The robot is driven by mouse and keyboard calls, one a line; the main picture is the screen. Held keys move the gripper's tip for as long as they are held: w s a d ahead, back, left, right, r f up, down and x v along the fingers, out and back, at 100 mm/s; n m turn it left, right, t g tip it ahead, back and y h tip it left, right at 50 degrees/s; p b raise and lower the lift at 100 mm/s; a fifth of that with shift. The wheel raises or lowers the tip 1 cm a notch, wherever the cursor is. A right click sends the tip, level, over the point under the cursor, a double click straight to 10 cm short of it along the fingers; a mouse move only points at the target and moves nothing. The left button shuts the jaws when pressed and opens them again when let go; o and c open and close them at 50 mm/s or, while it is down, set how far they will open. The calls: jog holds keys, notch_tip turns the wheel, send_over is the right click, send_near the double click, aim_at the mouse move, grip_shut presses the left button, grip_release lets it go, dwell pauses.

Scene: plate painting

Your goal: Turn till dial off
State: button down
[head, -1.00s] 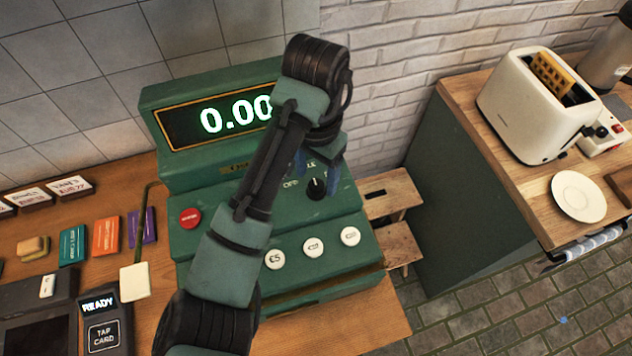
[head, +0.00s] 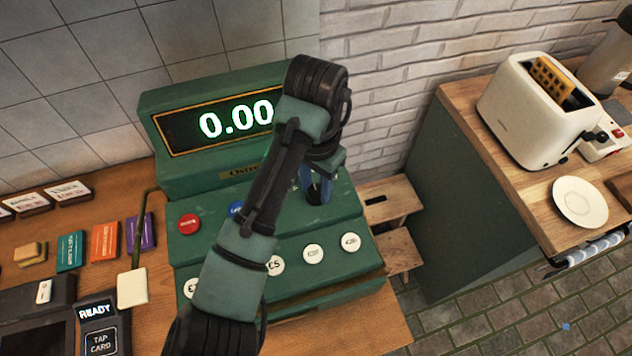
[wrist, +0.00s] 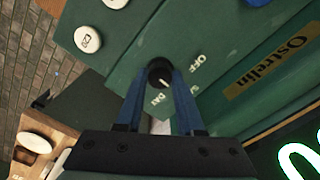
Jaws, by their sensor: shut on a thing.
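The green till (head: 230,170) stands on the wooden counter, its display (head: 225,120) lit and reading 0.00. The black till dial (wrist: 159,71) shows in the wrist view, with a white mark on its face and labels beside it, one reading OFF. The mark appears to point away from OFF, towards the other labels; its exact setting I cannot tell. My gripper (head: 319,190) is down at the till's sloped panel, its blue fingers shut on the dial, one on each side.
A red button (head: 189,223) and several white round keys (head: 313,254) sit on the till's panel. A card reader (head: 101,330) stands at lower left. A wooden stool (head: 392,202) is right of the till; a toaster (head: 530,110) is farther right.

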jog(key=shift+r+n+p, duration=0.1)
jog(key=shift+n+p, duration=0.2)
jog(key=shift+p, duration=0.15)
jog(key=shift+d+n+p, duration=0.1)
jog(key=shift+n+p, duration=0.5)
jog(key=shift+p, duration=0.1)
jog(key=n+p, duration=0.3)
jog(key=shift+r, duration=0.1)
jog(key=shift+n+p, duration=1.7)
jog(key=shift+n, duration=0.3)
jog(key=shift+f, duration=0.25)
jog(key=c, duration=0.5)
grip_release()
jog(key=shift+r, duration=0.15)
